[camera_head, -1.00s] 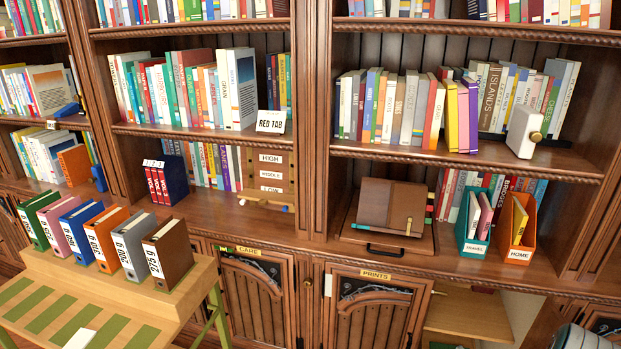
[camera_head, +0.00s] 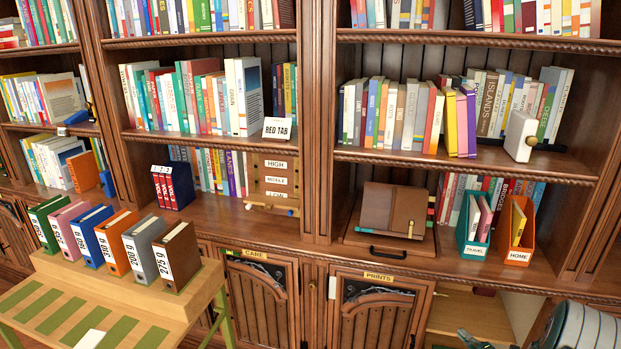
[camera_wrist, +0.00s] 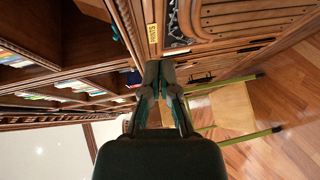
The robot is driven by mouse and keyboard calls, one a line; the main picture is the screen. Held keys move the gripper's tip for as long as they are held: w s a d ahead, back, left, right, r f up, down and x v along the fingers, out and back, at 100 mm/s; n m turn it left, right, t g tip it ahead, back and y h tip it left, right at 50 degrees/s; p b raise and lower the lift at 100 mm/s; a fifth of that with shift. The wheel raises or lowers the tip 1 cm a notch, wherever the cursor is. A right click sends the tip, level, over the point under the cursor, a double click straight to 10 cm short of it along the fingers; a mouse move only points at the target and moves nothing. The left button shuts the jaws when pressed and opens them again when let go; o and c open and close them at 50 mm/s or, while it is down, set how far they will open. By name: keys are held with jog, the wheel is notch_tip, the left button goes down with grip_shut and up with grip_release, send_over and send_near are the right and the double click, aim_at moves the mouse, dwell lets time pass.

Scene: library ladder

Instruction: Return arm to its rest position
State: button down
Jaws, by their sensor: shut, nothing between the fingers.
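My gripper (camera_wrist: 160,68) shows in the wrist view, with its dark green fingers together and nothing between them. It points toward the wooden bookcase (camera_wrist: 120,20), whose front runs sideways across that view. The gripper looks clear of the bookcase, but the exact gap cannot be told. In the head view, a rounded grey-and-dark part of my arm shows at the lower right corner, partly cut off by the frame.
A wooden stand (camera_head: 150,303) with several numbered binders is at lower left. Cabinet doors labelled CARE (camera_head: 258,300) and PRINTS (camera_head: 375,310) are below the shelf. A teal holder (camera_head: 474,232) and an orange holder (camera_head: 518,235) stand at right.

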jog(key=w+a+r+m+g+h, duration=0.1)
jog(key=w+r+m+h, duration=0.1)
jog(key=r, duration=0.5)
jog(key=w+a+r+m+g+h, duration=0.1)
jog(key=a+r+m+h, duration=0.1)
jog(key=r, duration=0.4)
jog(key=s+a+r+m+g+h, duration=0.1)
jog(key=s+a+r+m+h, duration=0.15)
jog(key=r, duration=0.35)
jog(key=s+a+r+m+g+h, duration=0.1)
jog(key=s+a+r+m, duration=0.1)
jog(key=a+r+m, duration=0.3)
jog(key=s+a+r+m+g+y, duration=0.1)
jog(key=s+a, duration=0.4)
jog(key=s, duration=0.5)
jog(key=s+a+r+m+g+y, duration=0.1)
jog(key=s+a+r+m+g, duration=0.2)
jog(key=s, duration=0.7)
jog(key=s+a+r+m+g+y, duration=0.1)
jog(key=s+a+r+m, duration=0.1)
jog(key=s+a+m, duration=0.3)
jog(key=s+a, duration=0.3)
jog(key=s, duration=0.2)
jog(key=shift+a+r+g, duration=0.15)
jog(key=shift+r+g, duration=0.1)
jog(key=shift+g, duration=0.15)
